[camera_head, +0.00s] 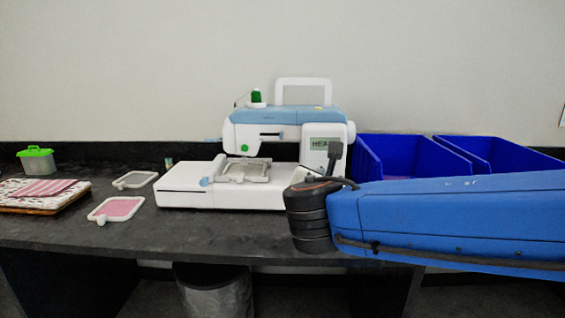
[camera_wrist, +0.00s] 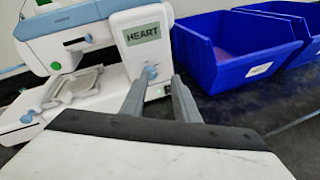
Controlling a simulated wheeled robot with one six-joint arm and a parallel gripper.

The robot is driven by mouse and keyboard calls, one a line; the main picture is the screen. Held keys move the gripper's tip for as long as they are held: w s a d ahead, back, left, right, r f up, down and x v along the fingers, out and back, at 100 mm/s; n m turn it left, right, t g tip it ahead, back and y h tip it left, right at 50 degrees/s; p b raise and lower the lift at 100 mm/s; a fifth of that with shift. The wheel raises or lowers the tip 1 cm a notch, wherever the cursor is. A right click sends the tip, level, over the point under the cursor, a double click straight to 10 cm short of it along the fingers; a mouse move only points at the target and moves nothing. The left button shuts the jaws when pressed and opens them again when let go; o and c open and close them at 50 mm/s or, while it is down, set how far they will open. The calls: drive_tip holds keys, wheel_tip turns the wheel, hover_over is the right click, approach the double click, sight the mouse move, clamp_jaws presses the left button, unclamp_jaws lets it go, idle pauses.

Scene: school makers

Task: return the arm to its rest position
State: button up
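My gripper (camera_wrist: 158,84) shows in the wrist view with its two grey fingers apart and nothing between them. The fingers point toward the right end of the white and blue embroidery machine (camera_head: 270,117), below its screen reading HEART (camera_wrist: 143,34). I cannot tell whether they touch it. In the head view my blue arm reaches in from the right over the front of the table, and its dark wrist end is in front of the machine's right side. The gripper is mostly hidden there. A hoop (camera_head: 245,170) sits on the machine's bed.
Two blue bins (camera_head: 415,158) stand right of the machine, behind my arm. On the dark table (camera_head: 215,232) at left lie two hoops, one with pink fabric (camera_head: 118,207), folded fabrics (camera_head: 45,190) and a green-lidded box (camera_head: 37,160). A waste bin (camera_head: 215,295) stands below.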

drive_tip(key=s+d+f+m+g+h, duration=0.1)
drive_tip(key=s+d+f+m+g, duration=0.35)
drive_tip(key=d+f+m, duration=0.35)
drive_tip(key=s+d+f+m+g+h, duration=0.1)
drive_tip(key=s+d+f+m+g, duration=0.3)
drive_tip(key=d, duration=0.6)
drive_tip(key=s+f+m+g+y, duration=0.1)
drive_tip(key=s+f+m+y, duration=0.2)
drive_tip(key=s+m, duration=0.4)
drive_tip(key=s+f+m+g+y, duration=0.1)
drive_tip(key=s+f+m+y, duration=0.1)
drive_tip(key=s+f+m, duration=0.4)
drive_tip(key=shift+s+f+m+y, duration=0.35)
drive_tip(key=shift+s+m, duration=0.25)
drive_tip(key=shift+m, duration=1.6)
